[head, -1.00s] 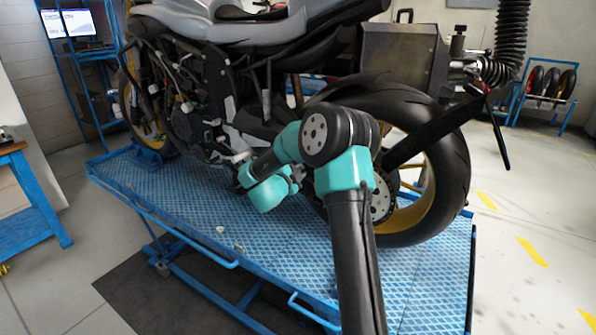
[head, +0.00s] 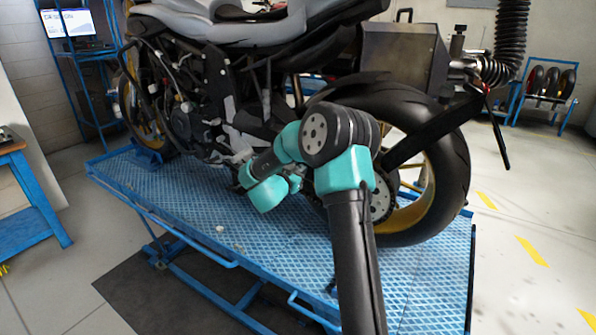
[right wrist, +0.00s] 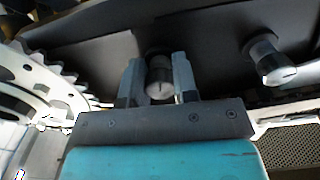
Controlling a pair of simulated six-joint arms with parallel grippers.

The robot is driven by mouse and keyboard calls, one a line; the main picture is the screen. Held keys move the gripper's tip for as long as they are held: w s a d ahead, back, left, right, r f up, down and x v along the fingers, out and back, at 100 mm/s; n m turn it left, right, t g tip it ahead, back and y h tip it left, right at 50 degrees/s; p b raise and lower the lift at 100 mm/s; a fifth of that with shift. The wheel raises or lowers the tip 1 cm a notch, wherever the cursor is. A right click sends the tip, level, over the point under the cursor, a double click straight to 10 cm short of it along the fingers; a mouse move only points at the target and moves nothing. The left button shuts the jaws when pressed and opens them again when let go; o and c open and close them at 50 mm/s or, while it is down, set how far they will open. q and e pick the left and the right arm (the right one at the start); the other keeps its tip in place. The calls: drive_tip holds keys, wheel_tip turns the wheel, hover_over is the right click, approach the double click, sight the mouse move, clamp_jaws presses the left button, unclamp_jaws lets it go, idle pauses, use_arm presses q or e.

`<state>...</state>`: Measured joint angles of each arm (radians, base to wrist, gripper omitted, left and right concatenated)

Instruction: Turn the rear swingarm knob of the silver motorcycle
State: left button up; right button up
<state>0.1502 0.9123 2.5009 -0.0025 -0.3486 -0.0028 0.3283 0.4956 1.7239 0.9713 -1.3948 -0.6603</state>
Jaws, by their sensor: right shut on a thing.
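The silver motorcycle (head: 240,35) stands on a blue lift platform, its rear wheel toward the right. In the right wrist view the swingarm (right wrist: 205,35) is a dark bar across the top. A short round metal knob (right wrist: 159,78) on it sits between the fingers of my right gripper (right wrist: 159,85), which is shut on it. A second silver knob (right wrist: 264,62) sticks out of the swingarm to the right, clear of the fingers. In the head view my right arm hides the held knob and the fingertips. My left gripper is not in view.
A toothed sprocket (right wrist: 45,90) lies close to the left of my right gripper in the right wrist view. The rear tyre (head: 455,165) stands right of my arm. The blue platform (head: 200,205) is mostly bare in front of the bike.

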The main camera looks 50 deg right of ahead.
drive_tip(key=n, duration=0.6)
drive_tip(key=shift+n, duration=0.3)
drive_tip(key=n, duration=0.6)
drive_tip(key=shift+s+n, duration=0.1)
drive_tip(key=shift+n, duration=0.2)
drive_tip(key=o, duration=0.9)
drive_tip(key=shift+o, duration=0.2)
drive_tip(key=s+a, duration=0.3)
drive_tip(key=a, duration=1.4)
drive_tip(key=shift+s, duration=0.15)
